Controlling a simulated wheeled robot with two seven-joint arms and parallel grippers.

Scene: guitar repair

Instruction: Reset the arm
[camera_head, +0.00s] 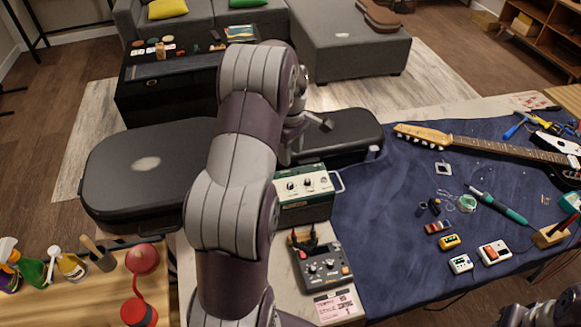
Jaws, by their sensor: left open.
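My left arm rises through the middle of the view, bent at its joints. Its left gripper (318,124) is mostly hidden behind the arm; one dark fingertip shows over the black case (345,134). It is open, and I see nothing held in it. A part of my right arm shows at the bottom right corner, with no fingers visible.
A green amplifier (305,199) and a grey pedal (323,264) stand just right of my arm. An electric guitar (490,147) and small tools lie on the blue cloth (385,225). A large black case (145,165) and spray bottles (28,268) are left.

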